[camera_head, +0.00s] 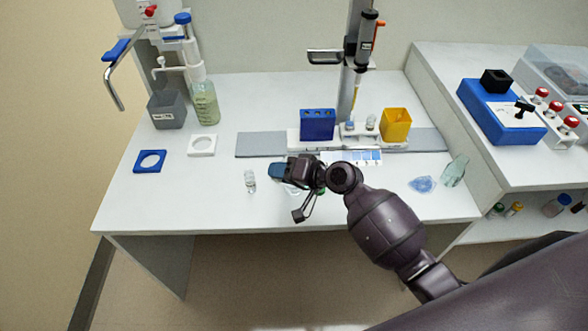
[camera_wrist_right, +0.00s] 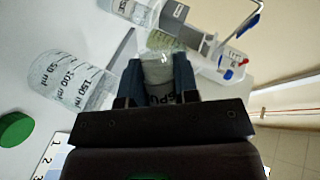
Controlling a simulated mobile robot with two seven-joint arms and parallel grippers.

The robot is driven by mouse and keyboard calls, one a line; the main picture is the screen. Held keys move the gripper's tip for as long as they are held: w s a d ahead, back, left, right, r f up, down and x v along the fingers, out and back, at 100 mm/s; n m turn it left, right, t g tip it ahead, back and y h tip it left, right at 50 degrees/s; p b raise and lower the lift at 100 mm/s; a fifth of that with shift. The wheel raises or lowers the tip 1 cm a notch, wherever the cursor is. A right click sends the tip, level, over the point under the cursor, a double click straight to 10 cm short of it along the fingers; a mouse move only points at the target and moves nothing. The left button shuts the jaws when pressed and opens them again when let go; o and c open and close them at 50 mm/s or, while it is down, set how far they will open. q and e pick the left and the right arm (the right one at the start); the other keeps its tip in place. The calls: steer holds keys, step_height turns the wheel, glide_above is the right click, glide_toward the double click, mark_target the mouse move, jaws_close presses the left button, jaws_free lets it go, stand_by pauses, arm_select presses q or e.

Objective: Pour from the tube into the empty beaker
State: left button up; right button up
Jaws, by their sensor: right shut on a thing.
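My right gripper (camera_wrist_right: 157,80) is shut on a clear tube (camera_wrist_right: 158,68) with dark lettering, held between its two dark blue fingers. A clear beaker (camera_wrist_right: 75,80) with 50, 100 and 150 ml marks is just left of the fingers in the wrist view, apart from the tube. It looks empty. In the head view only a bit of the beaker (camera_head: 291,189) shows beneath the gripper. My left gripper is in neither view.
A green cap (camera_wrist_right: 15,130) lies near the beaker. Behind are a blue rack (camera_head: 318,125), a yellow bin (camera_head: 396,126) and a stand. A green-tinted bottle (camera_head: 205,103) is at back left. The front-left table is clear.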

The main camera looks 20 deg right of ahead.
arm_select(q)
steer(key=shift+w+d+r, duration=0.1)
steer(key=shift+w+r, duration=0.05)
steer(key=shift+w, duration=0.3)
arm_select(e)
steer(key=shift+f, duration=0.1)
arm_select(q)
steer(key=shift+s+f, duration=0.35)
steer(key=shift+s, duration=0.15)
arm_select(e)
steer(key=shift+m+y, duration=0.3)
steer(key=shift+m, duration=0.1)
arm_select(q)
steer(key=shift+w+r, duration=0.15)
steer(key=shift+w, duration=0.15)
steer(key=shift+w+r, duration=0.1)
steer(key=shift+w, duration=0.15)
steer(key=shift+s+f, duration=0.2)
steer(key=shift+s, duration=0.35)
arm_select(e)
steer(key=shift+r, duration=0.2)
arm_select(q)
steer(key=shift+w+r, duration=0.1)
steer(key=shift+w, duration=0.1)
arm_select(e)
steer(key=shift+m, duration=0.3)
